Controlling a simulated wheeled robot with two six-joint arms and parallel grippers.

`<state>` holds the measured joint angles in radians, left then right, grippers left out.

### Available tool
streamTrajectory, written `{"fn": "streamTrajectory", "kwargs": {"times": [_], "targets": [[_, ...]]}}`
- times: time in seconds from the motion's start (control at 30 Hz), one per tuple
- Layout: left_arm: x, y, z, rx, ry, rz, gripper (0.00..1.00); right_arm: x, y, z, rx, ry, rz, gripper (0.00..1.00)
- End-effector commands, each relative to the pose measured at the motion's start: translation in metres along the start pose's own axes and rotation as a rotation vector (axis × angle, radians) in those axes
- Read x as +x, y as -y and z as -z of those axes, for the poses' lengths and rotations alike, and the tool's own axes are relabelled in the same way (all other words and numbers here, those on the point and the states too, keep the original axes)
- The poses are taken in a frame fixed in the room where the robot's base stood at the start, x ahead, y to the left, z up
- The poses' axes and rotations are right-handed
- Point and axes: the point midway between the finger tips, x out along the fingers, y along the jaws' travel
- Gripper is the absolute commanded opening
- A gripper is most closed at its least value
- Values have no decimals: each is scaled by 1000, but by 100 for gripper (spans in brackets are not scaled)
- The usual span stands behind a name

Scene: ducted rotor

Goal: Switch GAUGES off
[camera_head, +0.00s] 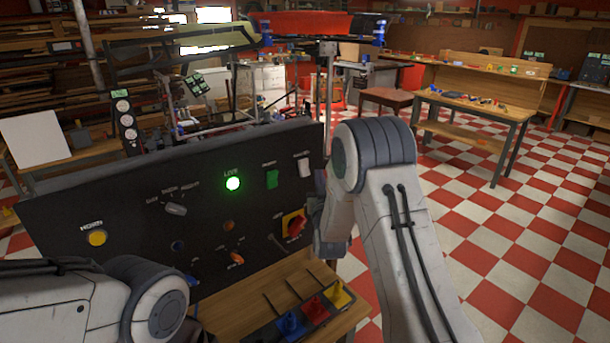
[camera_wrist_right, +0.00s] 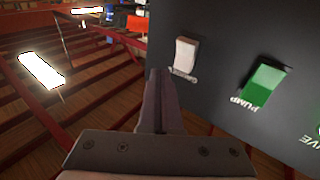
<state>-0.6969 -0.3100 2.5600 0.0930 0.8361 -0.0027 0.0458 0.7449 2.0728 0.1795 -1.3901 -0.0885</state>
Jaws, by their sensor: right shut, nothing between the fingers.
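A dark control panel (camera_head: 130,200) stands tilted in front of me. A white rocker switch (camera_head: 304,167) is at its upper right, with a label too small to read; it also shows in the right wrist view (camera_wrist_right: 186,54). A green switch (camera_head: 272,179) sits to its left; in the right wrist view its label reads PUMP (camera_wrist_right: 264,84). My right gripper (camera_head: 317,207) is at the panel's right edge, below the white switch. In the right wrist view its shut, empty fingers (camera_wrist_right: 160,76) end beside the white switch; I cannot tell whether they touch. My left gripper is out of sight.
A lit green LIVE lamp (camera_head: 233,184), a grey selector knob (camera_head: 176,209), a yellow HORN button (camera_head: 97,238) and a red rotary handle (camera_head: 295,225) are also on the panel. A wooden bench (camera_head: 255,290) with coloured parts lies below. Checkered floor is open at right.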

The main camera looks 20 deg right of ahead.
Motion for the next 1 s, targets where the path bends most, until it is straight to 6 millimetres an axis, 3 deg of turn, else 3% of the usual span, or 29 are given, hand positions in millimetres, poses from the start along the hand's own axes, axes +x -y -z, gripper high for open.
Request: {"fn": "streamTrajectory", "kwargs": {"times": [0.1,0.3,1.0], "targets": [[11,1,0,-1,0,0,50,10,7,-11,-1,-1,1,0],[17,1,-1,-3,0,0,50,19,14,-15,0,-1,0,0],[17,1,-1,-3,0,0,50,21,15,-15,-1,0,0,0]]}}
